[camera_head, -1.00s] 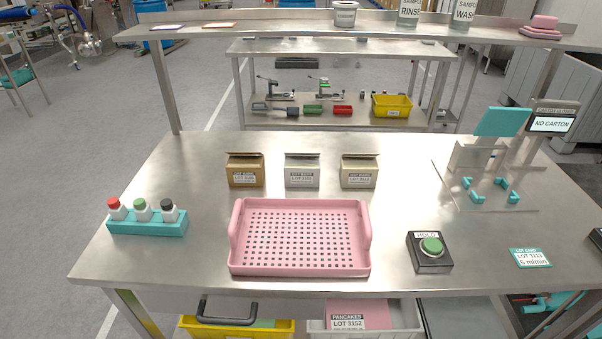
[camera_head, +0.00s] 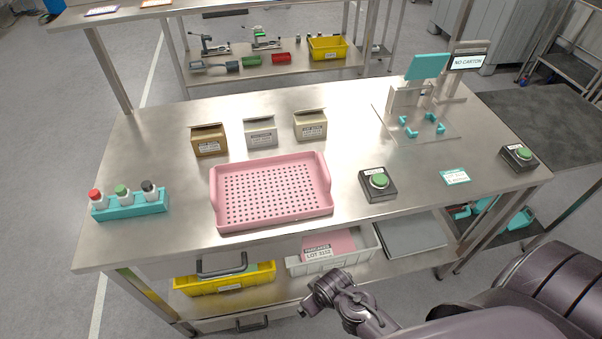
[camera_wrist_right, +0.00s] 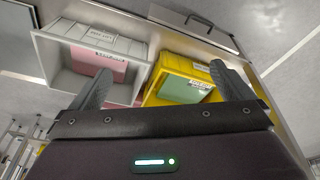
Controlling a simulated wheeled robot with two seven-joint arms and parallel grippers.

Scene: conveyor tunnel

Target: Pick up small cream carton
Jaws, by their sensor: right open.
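Three small cartons stand in a row on the steel table behind the pink tray. The cream carton (camera_head: 310,127) is the rightmost, upright with its flap raised. The grey-white carton (camera_head: 260,133) is in the middle and the brown carton (camera_head: 209,141) is at the left. My right gripper (camera_head: 325,288) is low in front of the table, well below and apart from the cartons. In the right wrist view my right gripper (camera_wrist_right: 160,88) has its fingers spread, with nothing between them. My left gripper is not in view.
The pink perforated tray (camera_head: 222,216) lies between the table's front edge and the cartons. A teal bottle rack (camera_head: 130,207) is at left; a green-button box (camera_head: 378,184) and teal fixture (camera_head: 422,125) are at right. Yellow (camera_head: 225,283) and grey (camera_head: 333,263) bins sit on the shelf below.

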